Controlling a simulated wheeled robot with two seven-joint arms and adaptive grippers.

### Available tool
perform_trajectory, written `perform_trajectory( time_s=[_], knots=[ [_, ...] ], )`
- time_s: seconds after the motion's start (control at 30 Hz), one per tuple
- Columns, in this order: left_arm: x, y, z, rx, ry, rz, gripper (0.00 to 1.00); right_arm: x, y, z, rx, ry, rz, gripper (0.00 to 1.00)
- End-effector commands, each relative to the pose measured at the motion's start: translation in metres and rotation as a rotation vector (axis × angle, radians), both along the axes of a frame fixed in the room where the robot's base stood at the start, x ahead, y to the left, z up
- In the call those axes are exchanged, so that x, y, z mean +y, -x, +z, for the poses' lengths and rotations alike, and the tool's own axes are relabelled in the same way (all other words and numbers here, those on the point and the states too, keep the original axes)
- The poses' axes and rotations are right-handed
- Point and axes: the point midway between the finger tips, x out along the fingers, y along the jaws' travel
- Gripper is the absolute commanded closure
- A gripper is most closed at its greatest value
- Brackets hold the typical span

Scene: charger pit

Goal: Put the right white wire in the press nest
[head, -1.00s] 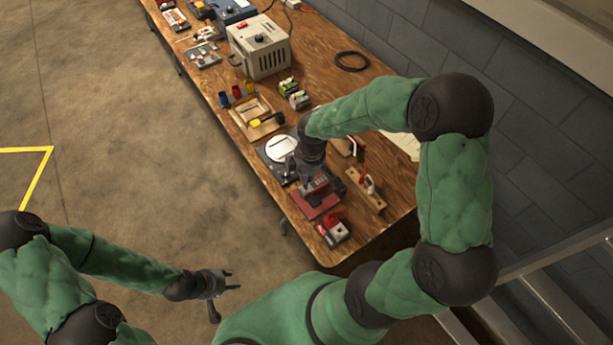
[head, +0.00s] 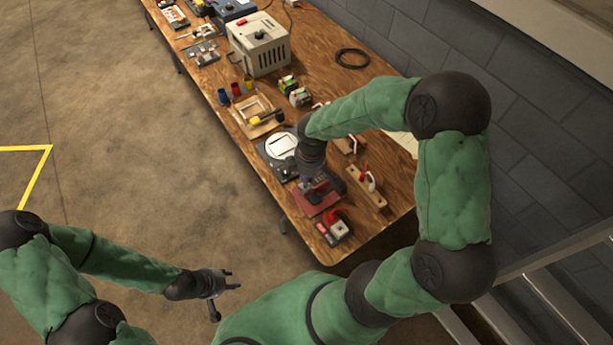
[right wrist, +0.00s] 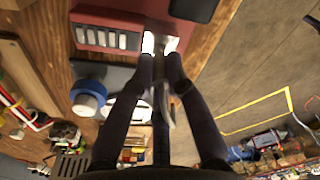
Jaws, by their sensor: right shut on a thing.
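The red press (head: 313,203) stands near the front edge of the bench. My right gripper (head: 321,187) is over it, and the arm hides part of the press. In the right wrist view the right gripper's pale fingertips (right wrist: 160,43) are close together beside the red press body (right wrist: 105,38). A pale curved strand (right wrist: 170,106), seemingly the white wire, shows between the fingers. The tips are shut on it; whether it touches the nest is unclear. A wooden rack (head: 376,201) to the right carries a red wire and a white one. My left gripper (head: 235,280) is open and empty, away from the bench.
A red and grey device (head: 334,229) sits close in front of the press. A black plate with a white disc (head: 282,145) lies behind it. A wooden tray (head: 262,125), coloured cups and a beige box (head: 262,55) stand farther back. The floor at left is clear.

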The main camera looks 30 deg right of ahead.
Motion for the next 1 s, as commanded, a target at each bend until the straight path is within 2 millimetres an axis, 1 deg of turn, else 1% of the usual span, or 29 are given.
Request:
perform_trajectory(
  time_s=[0.6,1.0],
  knots=[
    [0.0,0.0,-0.009,0.0,0.0,0.0,0.6,0.0,0.0,-0.014,0.0,0.0,0.0,1.0],
    [0.0,0.0,-0.009,0.0,0.0,0.0,0.6,0.0,0.0,-0.014,0.0,0.0,0.0,1.0]
  ],
)
